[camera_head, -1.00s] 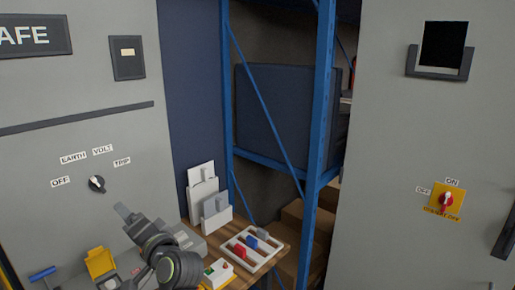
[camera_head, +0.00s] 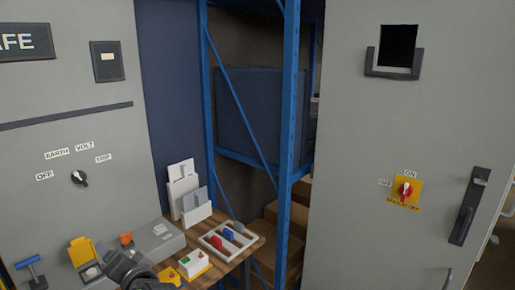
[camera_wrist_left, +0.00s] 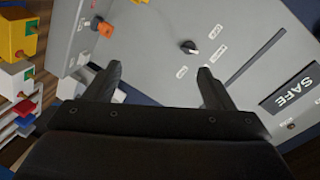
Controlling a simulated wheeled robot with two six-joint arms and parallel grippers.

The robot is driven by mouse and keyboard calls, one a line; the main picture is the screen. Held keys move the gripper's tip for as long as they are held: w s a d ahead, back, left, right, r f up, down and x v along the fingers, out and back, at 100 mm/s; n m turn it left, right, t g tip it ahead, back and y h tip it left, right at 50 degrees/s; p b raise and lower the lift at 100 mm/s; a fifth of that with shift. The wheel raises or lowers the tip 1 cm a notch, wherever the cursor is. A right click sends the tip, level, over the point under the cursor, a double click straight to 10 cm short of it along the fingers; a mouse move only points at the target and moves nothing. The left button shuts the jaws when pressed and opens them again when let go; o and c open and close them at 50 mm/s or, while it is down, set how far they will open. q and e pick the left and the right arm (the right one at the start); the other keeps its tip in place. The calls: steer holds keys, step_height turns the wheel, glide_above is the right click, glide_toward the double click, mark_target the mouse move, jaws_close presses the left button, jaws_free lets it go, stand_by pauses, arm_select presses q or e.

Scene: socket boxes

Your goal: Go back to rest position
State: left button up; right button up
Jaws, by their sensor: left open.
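My left gripper (camera_wrist_left: 158,84) is open in the left wrist view, with nothing between its two dark fingers. Beyond the fingers is the grey cabinet front with a black rotary knob (camera_wrist_left: 189,47) and the SAFE plate (camera_wrist_left: 292,88). In the head view only a dark part of my left arm shows at the bottom edge, in front of the grey box on the wooden bench. My right gripper is in neither view.
The wooden bench (camera_head: 228,254) holds a white tray (camera_head: 206,242) with red and blue pieces, and a yellow-and-white box (camera_head: 194,265). A yellow flap (camera_head: 81,251) stands open on the left. The right cabinet (camera_head: 355,150) has a red switch (camera_head: 405,190) and black handle (camera_head: 468,206).

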arm_select(q)
steer(key=s+a+f+n+g+h, duration=0.25)
steer(key=s+f+h, duration=0.25)
steer(key=s+f, duration=1.05)
steer(key=s+d+f+n+g+h, duration=0.1)
steer(key=s+d+f+g+h, duration=0.2)
steer(key=s, duration=0.6)
steer(key=s+d+f+g+h, duration=0.15)
steer(key=s+f, duration=0.25)
steer(key=s, duration=0.4)
step_height(320, 180, down, 24)
steer(key=a+g, duration=0.1)
steer(key=a, duration=0.1)
steer(key=s+d+f+g+h, duration=0.1)
steer(key=s+f, duration=1.4)
steer(key=f, duration=0.1)
steer(key=shift+s+d+g, duration=0.2)
steer(key=shift+g, duration=0.1)
steer(key=shift+f, duration=0.1)
steer(key=shift+c, duration=0.3)
